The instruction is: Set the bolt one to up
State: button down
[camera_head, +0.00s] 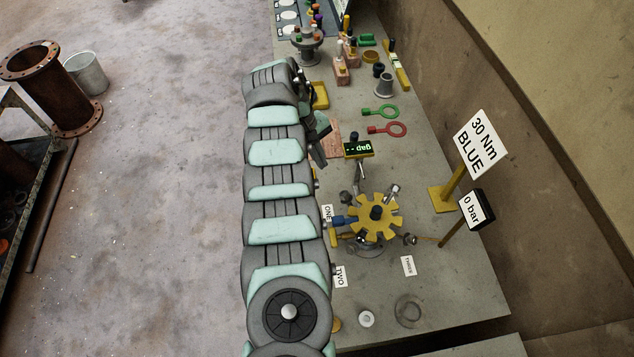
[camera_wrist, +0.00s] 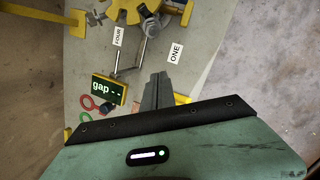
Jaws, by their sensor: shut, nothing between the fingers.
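A yellow toothed wheel (camera_head: 375,215) with a dark hub sits on a round fixture on the bench, with metal bolts around its rim. A white ONE label (camera_head: 327,213) lies left of it, beside a blue part (camera_head: 344,220); it also shows in the wrist view (camera_wrist: 175,53). A silver bolt (camera_wrist: 152,28) stands between the FOUR label (camera_wrist: 118,37) and the ONE label; I cannot tell which bolt is bolt one. My gripper (camera_wrist: 157,92) is shut and empty, pointing toward the fixture, apart from it. In the head view my arm partly hides the bench's left edge.
A gap gauge (camera_head: 358,149) with a green display lies near my gripper. Green (camera_head: 380,110) and red (camera_head: 387,129) ring tools lie farther back. A 30 Nm BLUE sign (camera_head: 476,141) and a 0 bar sign (camera_head: 477,209) stand right of the fixture.

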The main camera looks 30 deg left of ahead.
aim_at(350, 204)
jog(key=s+d+f+p, duration=0.1)
jog(key=d+f+p, duration=0.5)
jog(key=f+p, duration=0.1)
jog(key=shift+f, duration=0.15)
dwell(0.7)
jog(key=shift+f+b, duration=0.1)
jog(key=shift+b, duration=0.65)
